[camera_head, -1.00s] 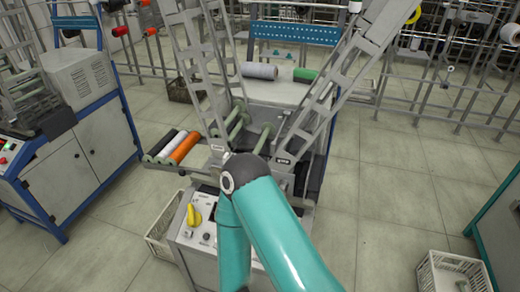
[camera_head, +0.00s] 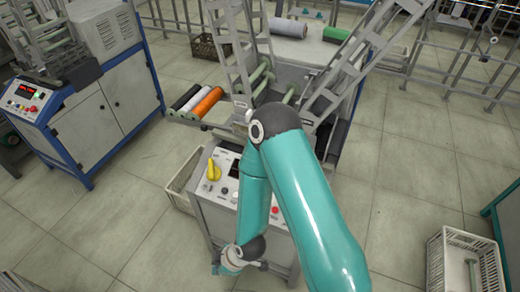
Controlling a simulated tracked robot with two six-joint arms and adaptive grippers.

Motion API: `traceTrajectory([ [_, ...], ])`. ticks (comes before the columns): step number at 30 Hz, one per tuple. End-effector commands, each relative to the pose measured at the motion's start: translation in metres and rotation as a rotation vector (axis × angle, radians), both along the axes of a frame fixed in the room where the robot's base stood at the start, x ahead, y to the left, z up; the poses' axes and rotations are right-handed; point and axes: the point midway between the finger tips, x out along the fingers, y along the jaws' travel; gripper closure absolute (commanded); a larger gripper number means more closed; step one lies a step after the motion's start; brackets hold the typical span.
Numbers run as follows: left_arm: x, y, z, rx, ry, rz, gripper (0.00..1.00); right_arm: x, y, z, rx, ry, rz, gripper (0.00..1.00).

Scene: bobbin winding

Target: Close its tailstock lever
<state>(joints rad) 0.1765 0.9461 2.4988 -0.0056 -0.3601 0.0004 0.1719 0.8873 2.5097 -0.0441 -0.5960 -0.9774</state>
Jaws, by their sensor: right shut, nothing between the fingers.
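The winding machine (camera_head: 222,215) stands in the middle, with a control panel and a yellow knob (camera_head: 212,170) on its front. I cannot make out the tailstock lever; the machine's middle lies partly behind my raised teal right arm. My right arm bends at a dark elbow over the machine, and its forearm hangs down in front of the panel. My right gripper (camera_head: 223,268) is at the forearm's lower end, low by the front of the cabinet, small in view, shut and empty. My left gripper is out of view.
Black, white and orange rolls (camera_head: 208,102) lie on a rack at the machine's left. Grey lattice uprights (camera_head: 235,50) rise above it. A blue-framed cabinet (camera_head: 125,95) stands left. A white crate (camera_head: 462,262) is at lower right. The tiled floor on the right is open.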

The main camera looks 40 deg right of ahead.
Motion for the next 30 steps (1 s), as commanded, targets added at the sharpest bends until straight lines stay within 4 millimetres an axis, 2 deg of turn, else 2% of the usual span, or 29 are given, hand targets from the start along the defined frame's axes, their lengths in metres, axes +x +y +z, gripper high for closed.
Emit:
traceTrajectory([
  [5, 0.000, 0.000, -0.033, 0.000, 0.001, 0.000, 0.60, 0.049, -0.024, 0.011, -0.160, -0.278, 0.211, 1.00],
  [9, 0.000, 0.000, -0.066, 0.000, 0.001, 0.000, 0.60, 0.087, -0.050, 0.029, -0.339, -0.504, 0.348, 1.00],
  [15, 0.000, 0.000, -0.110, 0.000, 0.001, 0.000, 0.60, 0.122, -0.085, 0.060, -0.603, -0.747, 0.465, 1.00],
  [22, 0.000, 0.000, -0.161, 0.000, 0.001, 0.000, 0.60, 0.139, -0.122, 0.096, -0.889, -0.939, 0.514, 1.00],
  [30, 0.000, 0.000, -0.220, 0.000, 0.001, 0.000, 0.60, 0.134, -0.159, 0.132, -1.180, -1.083, 0.490, 1.00],
])
